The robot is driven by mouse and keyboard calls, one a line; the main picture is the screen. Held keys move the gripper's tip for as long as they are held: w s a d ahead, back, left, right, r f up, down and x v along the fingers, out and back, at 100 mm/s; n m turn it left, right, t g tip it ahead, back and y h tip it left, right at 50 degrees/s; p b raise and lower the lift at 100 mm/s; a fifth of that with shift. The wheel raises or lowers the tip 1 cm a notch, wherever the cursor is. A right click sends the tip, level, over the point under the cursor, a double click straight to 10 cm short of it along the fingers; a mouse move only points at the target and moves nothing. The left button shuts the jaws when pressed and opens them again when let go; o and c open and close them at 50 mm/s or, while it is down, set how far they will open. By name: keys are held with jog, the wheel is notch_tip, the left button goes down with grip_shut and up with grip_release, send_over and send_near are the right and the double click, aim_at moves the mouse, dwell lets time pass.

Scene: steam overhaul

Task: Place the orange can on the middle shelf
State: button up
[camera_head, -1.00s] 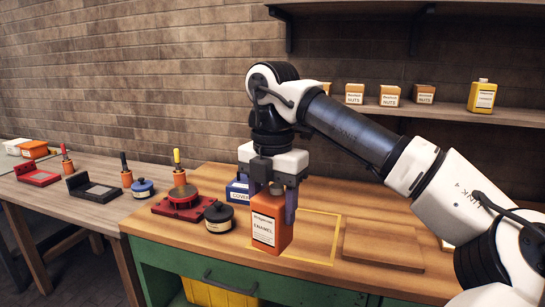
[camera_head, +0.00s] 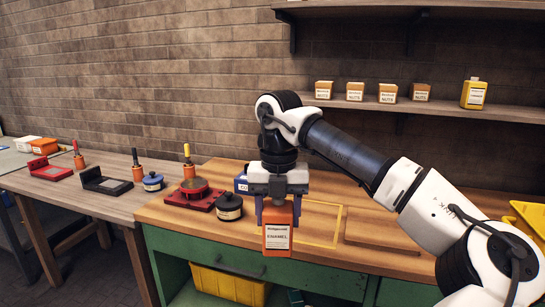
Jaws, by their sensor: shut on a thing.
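My gripper (camera_head: 278,204) is shut on the orange can (camera_head: 277,234), a boxy orange container with a white label reading ENAMEL. The can hangs upright in the jaws at the front edge of the wooden bench top. I cannot tell how far its base is above the bench. A wall shelf (camera_head: 437,108) at the right carries several small boxes and a yellow bottle (camera_head: 473,94). Another shelf (camera_head: 400,9) is above it at the top of the view. My arm hides part of the wall and bench.
Behind and left of the can are a blue can (camera_head: 241,184), a dark round tin (camera_head: 229,207) and a red fixture (camera_head: 194,195). A yellow outline (camera_head: 338,222) and a wooden board (camera_head: 385,238) lie to the right. A yellow bin (camera_head: 228,285) sits below the bench.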

jog(key=w+f+n, duration=0.4)
jog(key=f+n, duration=0.5)
jog(key=f, duration=0.1)
jog(key=w+f+n, duration=0.3)
jog(key=f+n, duration=0.6)
jog(key=f, duration=0.1)
jog(key=w+f+n, duration=0.4)
jog(key=f+n, duration=0.4)
jog(key=f, duration=0.2)
notch_tip(320, 180, down, 12)
jog(key=a+n, duration=0.1)
jog(key=n, duration=0.9)
jog(key=s+f, duration=1.1)
jog(key=s, duration=0.1)
jog(key=shift+n, duration=0.3)
jog(key=s+f, duration=0.4)
jog(key=f, duration=0.1)
jog(key=shift+s+f, duration=0.25)
jog(key=shift+f, duration=0.15)
